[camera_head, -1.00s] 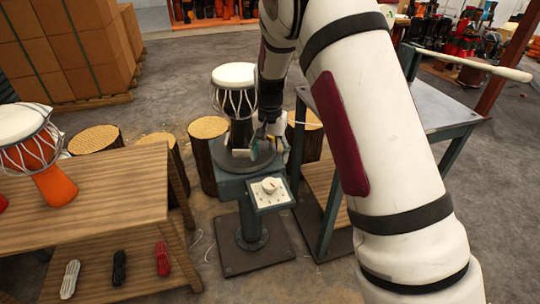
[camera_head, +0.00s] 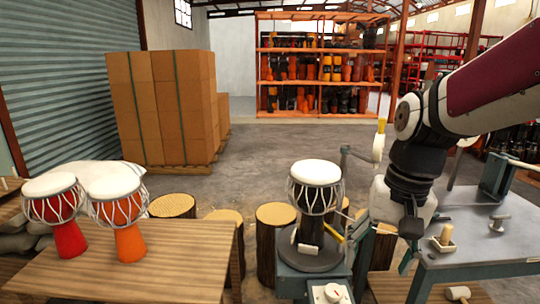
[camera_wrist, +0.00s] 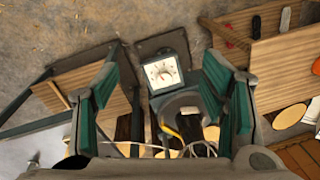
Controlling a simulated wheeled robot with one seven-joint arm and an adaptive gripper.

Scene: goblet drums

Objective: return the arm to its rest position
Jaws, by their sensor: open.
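My arm reaches in from the right in the head view, its wrist bent down over the grey workbench, to the right of the drum. My gripper (camera_wrist: 165,75) is open in the wrist view, its green-padded fingers wide apart with nothing between the pads. The black goblet drum (camera_head: 316,196) with a white head and white cords stands upright on the round turntable (camera_head: 289,254), apart from my arm. In the wrist view the drum is mostly hidden behind my gripper's body.
The pedestal's dial box (camera_head: 328,292) is below the turntable. The grey workbench (camera_head: 478,246) carries small tools. Two orange-red drums (camera_head: 55,208) (camera_head: 122,213) stand on the wooden table (camera_head: 165,262) at left. Log stumps (camera_head: 274,238) stand between. Cartons (camera_head: 165,105) are behind.

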